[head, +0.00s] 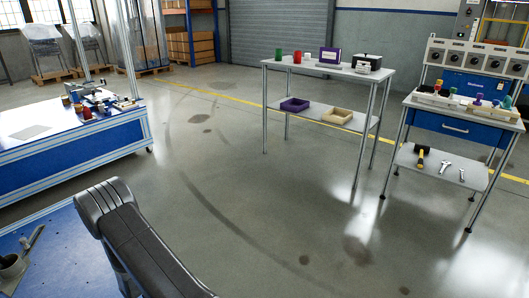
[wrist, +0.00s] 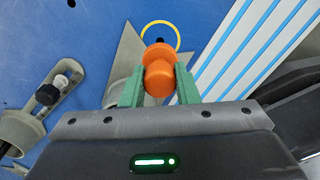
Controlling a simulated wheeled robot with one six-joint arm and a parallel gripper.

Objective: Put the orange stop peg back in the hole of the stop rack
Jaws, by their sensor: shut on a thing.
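In the wrist view, my gripper (wrist: 160,84) has green fingers shut on the orange stop peg (wrist: 158,80). The peg has a rounded, wider collar and shows between the fingertips. A yellow ring (wrist: 178,37) with a dark spot in it, which looks like a hole, shows just beyond the peg; the peg partly covers it. A grey plate (wrist: 126,55) lies beside the ring, partly hidden by the gripper. I cannot tell the peg's height above it. My gripper and the peg do not show in the head view.
A slotted grey bracket with a dark knob (wrist: 48,95) stands at left in the wrist view, on a blue surface (head: 62,235). White-and-blue rails (wrist: 240,50) run at right. Two tables (head: 330,68) (head: 463,104) stand farther off; the floor between is clear.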

